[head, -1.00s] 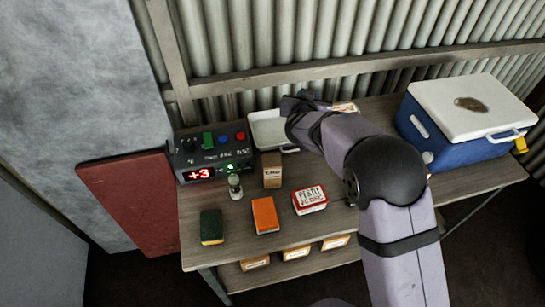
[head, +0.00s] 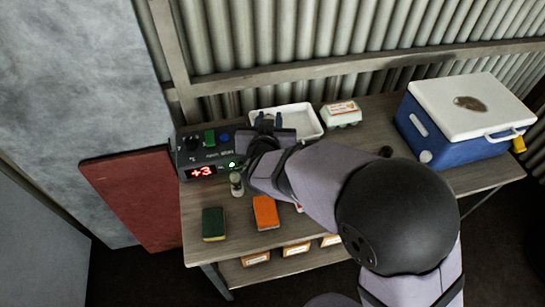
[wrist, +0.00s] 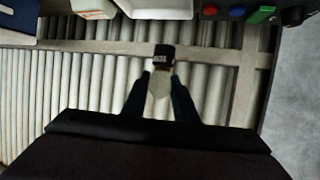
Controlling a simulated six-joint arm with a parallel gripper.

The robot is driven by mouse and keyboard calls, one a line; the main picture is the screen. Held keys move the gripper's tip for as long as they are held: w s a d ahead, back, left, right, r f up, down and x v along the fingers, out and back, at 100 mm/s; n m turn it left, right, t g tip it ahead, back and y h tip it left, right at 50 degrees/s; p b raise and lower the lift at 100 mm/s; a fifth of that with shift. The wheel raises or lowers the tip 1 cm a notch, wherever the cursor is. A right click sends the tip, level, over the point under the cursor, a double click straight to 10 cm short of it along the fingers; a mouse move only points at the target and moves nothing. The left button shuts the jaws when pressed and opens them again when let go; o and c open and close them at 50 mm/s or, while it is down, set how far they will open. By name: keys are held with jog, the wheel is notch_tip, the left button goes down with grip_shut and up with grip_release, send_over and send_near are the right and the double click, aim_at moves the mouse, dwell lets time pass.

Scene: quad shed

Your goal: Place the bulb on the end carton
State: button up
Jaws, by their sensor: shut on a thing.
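My gripper (head: 267,121) is raised over the back of the bench, at the front of the white tray. In the wrist view my gripper (wrist: 159,88) is shut on a pale, rounded thing with a dark, lettered end, apparently the bulb (wrist: 158,82). The bulb is hard to make out in the head view. Several small cartons stand on the shelf under the bench: a left one (head: 257,258), a middle one (head: 296,250) and a right one (head: 331,241). I cannot tell which is the end carton. My arm hides part of the bench.
A control box (head: 205,155) showing +3 stands at the back left, beside a small jar (head: 236,184). A green sponge (head: 213,224) and an orange block (head: 265,212) lie in front. The white tray (head: 309,122), egg carton (head: 341,113) and blue cooler (head: 444,135) are behind and right.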

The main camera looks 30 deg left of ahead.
jog(key=shift+w+d, duration=0.15)
jog(key=shift+d, duration=0.25)
jog(key=shift+f+p, duration=0.5)
jog(key=shift+f, duration=4.55)
jog(key=shift+f, duration=0.2)
jog(key=o, duration=1.1)
jog(key=shift+c, duration=0.2)
jog(key=shift+r, duration=0.25)
jog(key=b+v, duration=0.2)
jog(key=v, duration=1)
jog(key=shift+b, duration=0.3)
jog(key=shift+w+f, duration=0.1)
jog(key=shift+f, duration=0.1)
